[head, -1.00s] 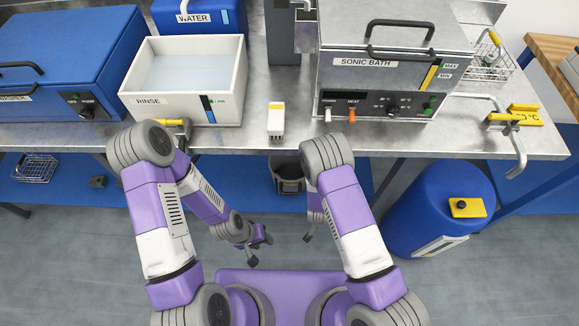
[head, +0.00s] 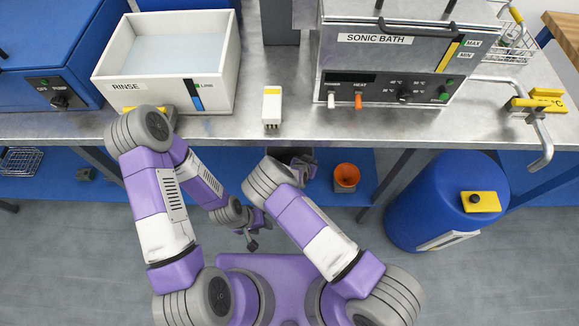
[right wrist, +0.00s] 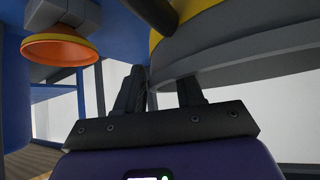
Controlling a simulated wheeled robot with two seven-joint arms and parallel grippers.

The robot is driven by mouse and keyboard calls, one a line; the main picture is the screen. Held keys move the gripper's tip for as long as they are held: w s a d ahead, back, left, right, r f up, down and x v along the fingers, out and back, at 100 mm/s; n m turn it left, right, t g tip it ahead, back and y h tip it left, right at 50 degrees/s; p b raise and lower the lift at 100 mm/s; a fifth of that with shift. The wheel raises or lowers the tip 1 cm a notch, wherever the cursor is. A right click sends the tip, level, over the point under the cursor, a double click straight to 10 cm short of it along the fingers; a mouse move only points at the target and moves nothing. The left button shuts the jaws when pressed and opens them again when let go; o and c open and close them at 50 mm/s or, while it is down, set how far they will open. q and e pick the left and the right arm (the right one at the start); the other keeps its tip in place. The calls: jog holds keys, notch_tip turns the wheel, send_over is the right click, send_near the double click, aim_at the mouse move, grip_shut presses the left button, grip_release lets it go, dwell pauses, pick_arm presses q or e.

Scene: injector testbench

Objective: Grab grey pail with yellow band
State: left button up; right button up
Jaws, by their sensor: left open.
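The grey pail with the yellow band stands on the blue shelf under the bench. In the head view it is mostly hidden behind my right arm. In the right wrist view the pail (right wrist: 240,45) fills the upper right, its yellow band above a dark grey edge. My right gripper (right wrist: 160,85) has its fingers apart, close to the pail's edge; the right finger's tip is hidden at that edge. I cannot tell whether they touch. My left gripper (head: 252,238) is open and empty, low in front of the shelf.
An orange funnel-like piece (head: 346,177) stands right of the pail on the shelf and also shows in the right wrist view (right wrist: 57,50). The bench edge (head: 300,138) lies above. A blue drum (head: 440,205) stands at the right. A wire basket (head: 20,161) is at the far left.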

jog(key=shift+w+d+f, duration=0.1)
jog(key=shift+w+f, duration=0.15)
jog(key=shift+c, duration=0.3)
grip_shut()
dwell(1.0)
